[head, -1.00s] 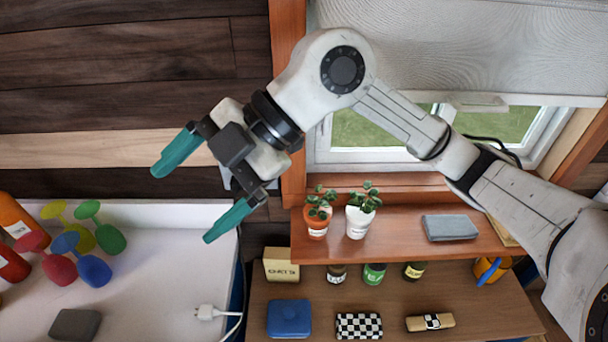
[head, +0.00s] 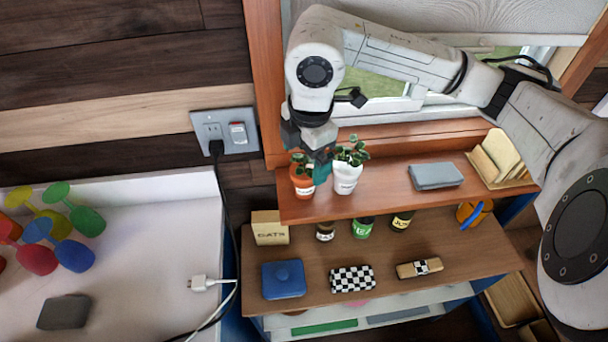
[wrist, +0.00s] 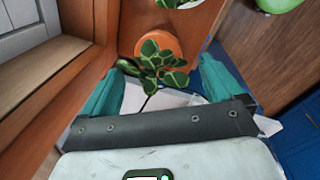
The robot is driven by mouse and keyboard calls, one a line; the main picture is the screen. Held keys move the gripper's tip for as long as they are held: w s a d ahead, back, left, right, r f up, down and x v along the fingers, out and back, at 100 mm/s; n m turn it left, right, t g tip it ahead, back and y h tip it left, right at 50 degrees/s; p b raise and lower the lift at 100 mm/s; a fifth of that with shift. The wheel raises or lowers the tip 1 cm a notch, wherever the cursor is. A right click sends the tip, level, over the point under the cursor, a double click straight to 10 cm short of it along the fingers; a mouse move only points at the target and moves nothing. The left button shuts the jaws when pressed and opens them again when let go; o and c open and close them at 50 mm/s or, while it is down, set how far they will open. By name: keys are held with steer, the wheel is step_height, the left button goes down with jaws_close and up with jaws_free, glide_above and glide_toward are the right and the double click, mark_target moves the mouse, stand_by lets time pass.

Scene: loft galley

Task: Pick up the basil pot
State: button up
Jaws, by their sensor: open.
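Two small potted plants stand on the upper wooden shelf (head: 400,190): a terracotta pot (head: 302,188) and a white pot (head: 346,181), both with green leaves. Their labels are too small to read, so I cannot tell which is the basil. My gripper (head: 312,165) points down over the terracotta pot, with one teal finger showing between the two pots. In the wrist view my gripper (wrist: 166,66) is open, and the leaves of the terracotta pot (wrist: 173,43) lie between its fingers. The white pot's plant (wrist: 178,2) shows at the top edge there.
The lower shelf holds a box (head: 269,227), several jars, a blue container (head: 284,279) and a checkered item (head: 352,279). The window is behind. A white counter (head: 140,240) is left.

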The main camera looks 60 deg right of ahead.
steer(key=f, duration=0.1)
steer(key=f+b, duration=0.1)
steer(key=f, duration=0.2)
steer(key=shift+w+d+f+b, duration=0.25)
steer(key=shift+d+f+b, duration=0.05)
steer(key=shift+f+b, duration=0.1)
steer(key=shift+r, duration=0.1)
steer(key=c, duration=1.3)
